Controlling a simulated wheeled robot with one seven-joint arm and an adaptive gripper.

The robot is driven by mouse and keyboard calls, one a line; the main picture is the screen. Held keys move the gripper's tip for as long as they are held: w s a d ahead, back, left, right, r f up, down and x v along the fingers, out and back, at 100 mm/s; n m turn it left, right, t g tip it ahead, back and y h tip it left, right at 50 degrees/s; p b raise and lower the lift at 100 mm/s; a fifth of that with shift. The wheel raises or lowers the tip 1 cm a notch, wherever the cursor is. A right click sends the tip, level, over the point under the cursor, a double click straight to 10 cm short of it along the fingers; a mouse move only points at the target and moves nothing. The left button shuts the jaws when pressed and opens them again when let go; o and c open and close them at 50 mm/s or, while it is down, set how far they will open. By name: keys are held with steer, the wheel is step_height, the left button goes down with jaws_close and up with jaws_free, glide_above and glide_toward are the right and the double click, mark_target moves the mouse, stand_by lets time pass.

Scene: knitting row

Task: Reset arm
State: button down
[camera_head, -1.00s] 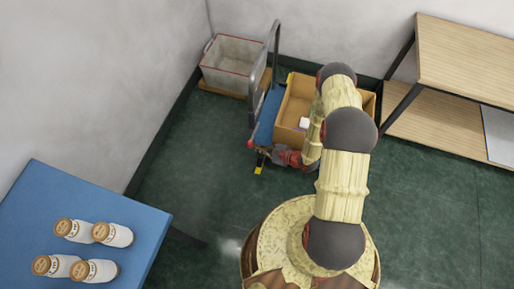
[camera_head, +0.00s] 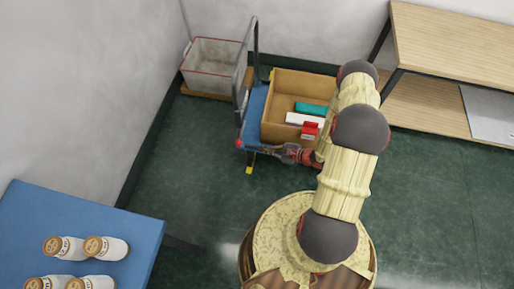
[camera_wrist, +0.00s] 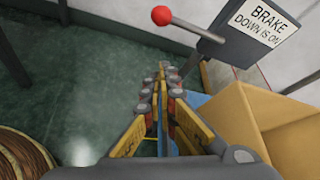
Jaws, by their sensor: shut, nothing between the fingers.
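My gripper (camera_wrist: 164,72) is shut and empty, its two yellow and black fingers together in the wrist view. In the head view my gripper (camera_head: 280,150) is low beside the near edge of the blue cart, pointing left. My arm bends out from my base toward the cart. The open cardboard box (camera_head: 284,80) stands on the cart, just right of the gripper in the wrist view. In it lie a teal item (camera_head: 310,108), a white item (camera_head: 297,118) and a red and white item (camera_head: 310,130).
The blue cart (camera_head: 256,100) has an upright handle, and a red-knobbed brake lever (camera_wrist: 161,15) lies close ahead of my gripper. A grey bin (camera_head: 212,62) stands behind. A wooden shelf (camera_head: 450,40) is right; a blue table (camera_head: 110,215) with several jars is left. Green floor is clear between.

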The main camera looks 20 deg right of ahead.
steer(key=shift+s+d+r, duration=0.15)
steer(key=shift+s+d, duration=0.05)
steer(key=shift+s, duration=0.1)
stand_by(0.5)
steer(key=s+a+r+n+g+y, duration=0.4)
steer(key=s+a+r+g, duration=0.3)
steer(key=s+r, duration=0.25)
steer(key=s+d+r+n+g+h, duration=0.25)
steer(key=r+n+h, duration=0.35)
steer(key=r, duration=0.8)
steer(key=s+d+r+n+g+h, duration=0.1)
steer(key=s+d+r+n+h, duration=0.35)
steer(key=r, duration=1.05)
steer(key=a+r+n+t+h, duration=0.1)
steer(key=a+r+n+t, duration=0.2)
steer(key=r, duration=0.5)
steer(key=a+r+n+t+h, duration=0.1)
steer(key=a+r+n+t, duration=0.2)
steer(key=r, duration=0.6)
steer(key=shift+s+a+r+n, duration=0.2)
steer(key=shift+s+a+n, duration=0.2)
steer(key=shift+a+n, duration=0.35)
